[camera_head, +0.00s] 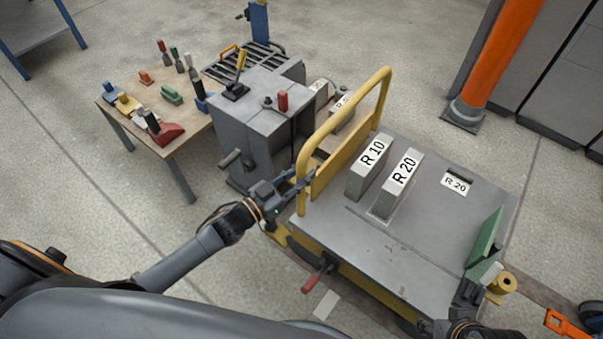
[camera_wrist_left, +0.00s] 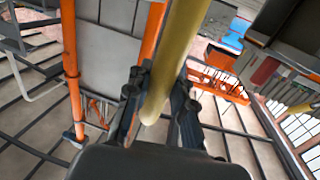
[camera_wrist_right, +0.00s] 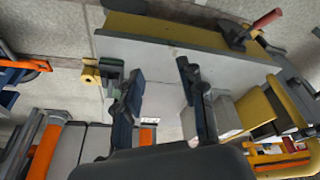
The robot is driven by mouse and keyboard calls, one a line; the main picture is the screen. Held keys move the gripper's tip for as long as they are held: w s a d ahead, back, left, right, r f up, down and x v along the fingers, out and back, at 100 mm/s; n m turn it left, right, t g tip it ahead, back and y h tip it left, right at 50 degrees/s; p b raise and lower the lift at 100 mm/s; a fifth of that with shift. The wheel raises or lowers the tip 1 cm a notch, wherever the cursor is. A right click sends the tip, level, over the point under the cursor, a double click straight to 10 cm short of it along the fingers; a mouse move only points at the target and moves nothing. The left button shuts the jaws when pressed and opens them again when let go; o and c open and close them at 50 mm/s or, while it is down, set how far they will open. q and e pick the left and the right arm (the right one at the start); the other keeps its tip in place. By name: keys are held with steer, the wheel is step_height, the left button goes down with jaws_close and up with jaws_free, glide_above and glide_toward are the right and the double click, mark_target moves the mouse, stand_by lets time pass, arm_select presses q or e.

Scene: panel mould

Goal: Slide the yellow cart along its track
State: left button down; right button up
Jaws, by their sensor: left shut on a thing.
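The yellow cart has a grey deck (camera_head: 380,258), yellow sides and a yellow push handle (camera_head: 330,115) at its left end. My left gripper (camera_head: 298,183) is shut on the near post of that handle. In the left wrist view the yellow tube (camera_wrist_left: 178,60) runs between the fingers. My right gripper (camera_head: 468,295) is at the cart's near right corner, close to a green plate (camera_head: 485,236) and a yellow roll (camera_head: 502,283). In the right wrist view its fingers (camera_wrist_right: 160,75) are wide apart with nothing between them. The track is mostly hidden under the cart.
Grey blocks marked R 10 (camera_head: 366,169) and R 20 (camera_head: 398,184) stand on the deck. A red-handled lever (camera_head: 312,282) sticks out from the cart's near side. A grey machine (camera_head: 262,125) and a wooden table (camera_head: 160,110) stand left. An orange post (camera_head: 497,55) rises behind.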

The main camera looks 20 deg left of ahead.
arm_select(q)
steer(key=shift+d, duration=0.1)
steer(key=s+d+p, duration=0.2)
steer(key=s+d, duration=0.1)
steer(key=d, duration=0.6)
steer(key=s+d+p, duration=0.1)
steer(key=s+d, duration=0.3)
steer(key=d, duration=0.5)
steer(key=shift+d+f+p, duration=0.15)
steer(key=shift+d+p, duration=0.2)
steer(key=shift+p, duration=0.05)
arm_select(e)
steer(key=s+x, duration=0.1)
steer(key=x, duration=0.9)
steer(key=shift+s+a+f+g, duration=0.15)
steer(key=shift+s+f+g, duration=0.15)
steer(key=shift+f+g, duration=0.1)
arm_select(q)
steer(key=shift+s, duration=0.1)
steer(key=c, duration=1.1)
jaws_free()
steer(key=shift+c, duration=0.2)
